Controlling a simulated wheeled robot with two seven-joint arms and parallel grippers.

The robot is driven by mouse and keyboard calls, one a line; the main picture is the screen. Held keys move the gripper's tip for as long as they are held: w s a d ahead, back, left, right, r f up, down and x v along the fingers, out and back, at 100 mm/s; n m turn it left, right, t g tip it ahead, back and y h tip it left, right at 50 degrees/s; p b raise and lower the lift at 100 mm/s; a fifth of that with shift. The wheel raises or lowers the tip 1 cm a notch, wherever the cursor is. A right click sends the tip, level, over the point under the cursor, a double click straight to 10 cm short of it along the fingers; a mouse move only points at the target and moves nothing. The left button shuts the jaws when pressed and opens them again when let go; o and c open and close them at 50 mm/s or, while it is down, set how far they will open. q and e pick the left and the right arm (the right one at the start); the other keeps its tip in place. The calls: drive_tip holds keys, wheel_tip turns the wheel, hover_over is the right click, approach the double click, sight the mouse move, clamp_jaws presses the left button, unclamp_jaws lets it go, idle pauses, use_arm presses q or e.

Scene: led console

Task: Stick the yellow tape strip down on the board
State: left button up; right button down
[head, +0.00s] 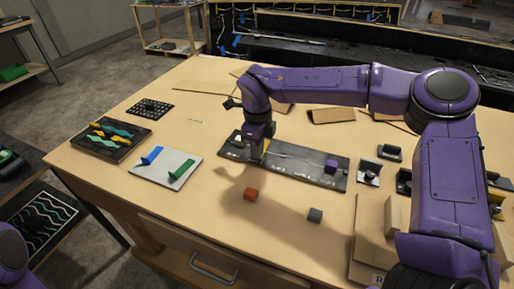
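The dark board (300,171) lies flat on the table, with a thin pale line along it and a purple block (331,166) near its right end. My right gripper (258,153) points down over the board's left part. A small yellow piece, which looks like the yellow tape strip (265,146), shows at its fingertips, and the fingers look shut on it. The fingers hide most of the strip, and I cannot tell whether it touches the board. My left gripper is out of view.
A white pad (148,168) with blue and green strips lies left of the board. A dark tray (104,146) of wavy coloured pieces is further left. Small brackets (369,173) and cardboard (331,116) lie right and behind.

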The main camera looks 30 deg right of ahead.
idle(0.3)
drive_tip(key=c, duration=1.2)
unclamp_jaws()
drive_tip(key=shift+c, duration=0.2)
wheel_tip(320, 180, up, 10)
drive_tip(key=b, duration=0.1)
drive_tip(key=shift+r, duration=0.25)
